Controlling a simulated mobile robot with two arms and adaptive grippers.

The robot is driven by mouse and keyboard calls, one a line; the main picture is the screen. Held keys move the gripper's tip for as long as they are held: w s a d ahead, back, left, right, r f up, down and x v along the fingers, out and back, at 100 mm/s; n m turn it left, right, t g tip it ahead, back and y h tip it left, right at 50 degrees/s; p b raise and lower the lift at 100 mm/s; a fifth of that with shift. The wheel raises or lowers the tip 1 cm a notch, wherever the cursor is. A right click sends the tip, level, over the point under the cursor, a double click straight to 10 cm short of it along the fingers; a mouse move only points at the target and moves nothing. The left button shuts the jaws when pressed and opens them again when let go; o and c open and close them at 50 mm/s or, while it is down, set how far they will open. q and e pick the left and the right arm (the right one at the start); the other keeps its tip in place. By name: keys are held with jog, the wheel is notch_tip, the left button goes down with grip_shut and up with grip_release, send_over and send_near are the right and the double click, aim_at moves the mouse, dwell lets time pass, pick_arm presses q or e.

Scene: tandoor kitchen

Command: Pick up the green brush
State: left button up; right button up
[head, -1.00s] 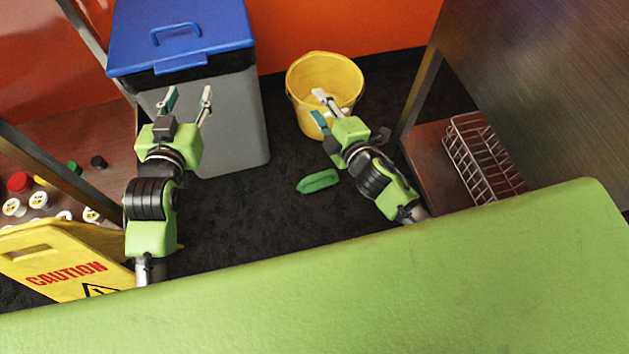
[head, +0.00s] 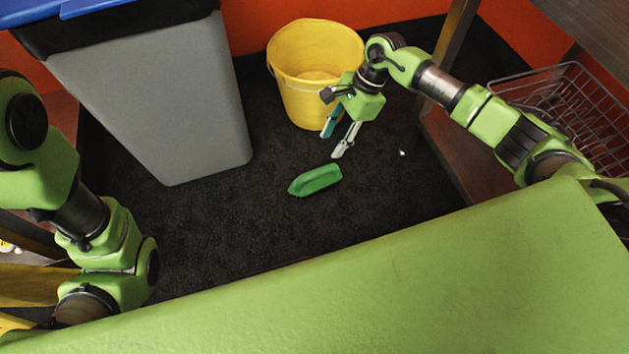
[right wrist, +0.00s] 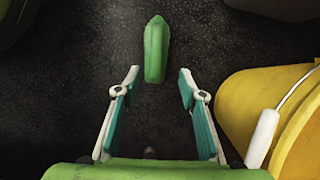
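The green brush (head: 315,180) lies on the dark floor in front of the yellow bucket, in the middle of the head view. In the right wrist view the brush (right wrist: 156,50) lies beyond the fingertips, roughly in line with the gap between them. My right gripper (head: 337,145) points down above the floor, beside the bucket and a little up and right of the brush. Its fingers (right wrist: 157,85) are spread wide with nothing between them. My left arm shows at the left edge of the head view, but its fingers are not visible.
The yellow bucket (head: 300,100) stands close beside my right gripper. A grey bin (head: 160,100) with a blue lid stands at the left. A metal rack (head: 575,100) is on a shelf at the right. The floor around the brush is clear.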

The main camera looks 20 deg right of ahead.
aim_at(318, 171)
jog(key=b+x, duration=0.4)
jog(key=x, duration=0.4)
jog(key=shift+s+a+f+b, duration=0.1)
jog(key=shift+a+f+b, duration=0.15)
jog(key=shift+b, duration=0.1)
jog(key=b+x, duration=0.4)
jog(key=shift+s+d+f, duration=0.1)
jog(key=shift+s, duration=0.3)
jog(key=shift+a+f+b, duration=0.2)
jog(key=shift+f+b, duration=0.15)
jog(key=shift+r, duration=0.1)
grip_shut()
